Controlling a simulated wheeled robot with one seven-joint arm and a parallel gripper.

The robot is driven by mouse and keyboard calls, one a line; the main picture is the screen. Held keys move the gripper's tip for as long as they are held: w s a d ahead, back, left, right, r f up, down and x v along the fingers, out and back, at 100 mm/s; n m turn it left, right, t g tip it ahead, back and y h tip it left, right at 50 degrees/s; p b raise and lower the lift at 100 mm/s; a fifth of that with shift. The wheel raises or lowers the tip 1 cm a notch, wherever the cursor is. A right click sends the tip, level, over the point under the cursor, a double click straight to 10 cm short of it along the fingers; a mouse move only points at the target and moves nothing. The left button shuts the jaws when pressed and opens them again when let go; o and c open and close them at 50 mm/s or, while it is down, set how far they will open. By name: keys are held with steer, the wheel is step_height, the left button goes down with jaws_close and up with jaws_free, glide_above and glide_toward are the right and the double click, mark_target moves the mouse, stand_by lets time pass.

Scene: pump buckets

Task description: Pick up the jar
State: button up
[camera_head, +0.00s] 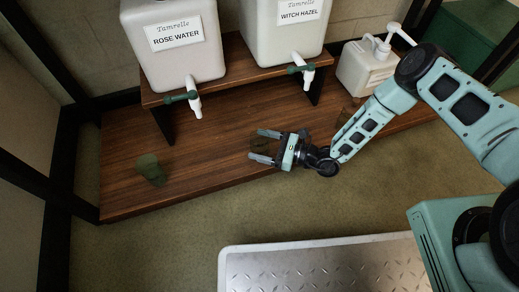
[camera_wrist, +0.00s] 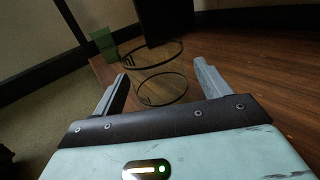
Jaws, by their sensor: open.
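A clear glass jar (camera_wrist: 155,72) with dark rings at its top and bottom stands upright on the wooden shelf. In the wrist view it is between and just beyond my fingers. In the head view the jar (camera_head: 259,145) is faint and lies between the fingertips. My gripper (camera_head: 256,145) is open, low over the shelf, pointing left; its two fingers also show in the wrist view (camera_wrist: 160,70), one on each side of the jar. I cannot tell whether either finger touches the glass.
Rose water (camera_head: 173,45) and witch hazel (camera_head: 283,30) containers with taps (camera_head: 193,98) sit on a raised step behind. A white pump jug (camera_head: 366,70) is at the right. The front left shelf (camera_head: 210,165) is clear.

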steer(key=shift+b+x, duration=0.55)
steer(key=shift+x, duration=0.75)
steer(key=c, duration=1.1)
steer(key=shift+c, duration=0.9)
steer(key=shift+r, duration=0.15)
